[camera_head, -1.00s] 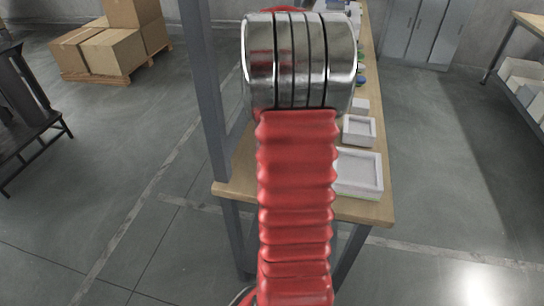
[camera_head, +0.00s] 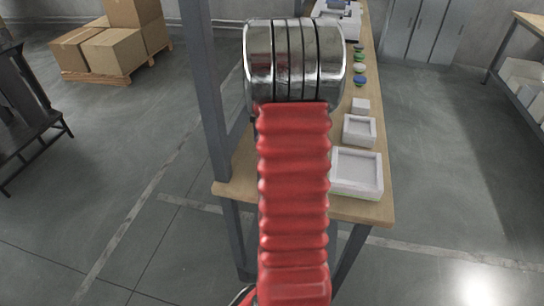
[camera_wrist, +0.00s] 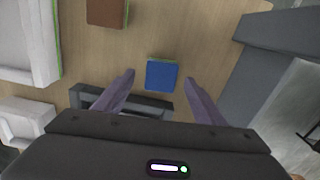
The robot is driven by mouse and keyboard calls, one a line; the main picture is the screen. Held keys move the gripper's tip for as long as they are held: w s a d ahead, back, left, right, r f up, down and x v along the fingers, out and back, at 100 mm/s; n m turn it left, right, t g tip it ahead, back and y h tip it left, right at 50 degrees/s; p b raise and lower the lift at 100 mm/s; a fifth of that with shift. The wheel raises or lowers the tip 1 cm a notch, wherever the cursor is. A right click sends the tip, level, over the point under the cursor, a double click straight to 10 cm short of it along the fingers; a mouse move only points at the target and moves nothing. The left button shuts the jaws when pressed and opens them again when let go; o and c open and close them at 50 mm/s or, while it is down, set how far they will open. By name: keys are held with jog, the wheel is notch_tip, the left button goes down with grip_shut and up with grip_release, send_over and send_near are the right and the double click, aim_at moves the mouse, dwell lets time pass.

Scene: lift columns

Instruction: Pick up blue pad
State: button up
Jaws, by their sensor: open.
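In the wrist view the blue pad (camera_wrist: 162,75) lies on the wooden table (camera_wrist: 200,25), a square with a thin green edge. My gripper (camera_wrist: 160,82) is open and empty. Its two purple-grey fingers reach toward the pad, one tip on each side of it, with gaps between. I cannot tell how high the tips are above the table. In the head view my red-sleeved arm covers the left part of the table (camera_head: 365,209), and neither my gripper nor this pad can be made out there.
In the wrist view a brown pad (camera_wrist: 107,12) lies at upper left, beside a white tray (camera_wrist: 28,45). A smaller white tray (camera_wrist: 25,122) is at left. A dark grey bar stands at right. In the head view trays and small coloured items (camera_head: 359,68) line the table's right side.

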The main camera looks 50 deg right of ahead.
jog(key=shift+w+f, duration=0.1)
jog(key=shift+f, duration=1.8)
jog(key=shift+c, duration=0.4)
jog(key=c, duration=1)
jog(key=shift+c, duration=0.2)
jog(key=shift+r, duration=0.1)
notch_tip(320, 180, up, 10)
jog(key=shift+f, duration=0.1)
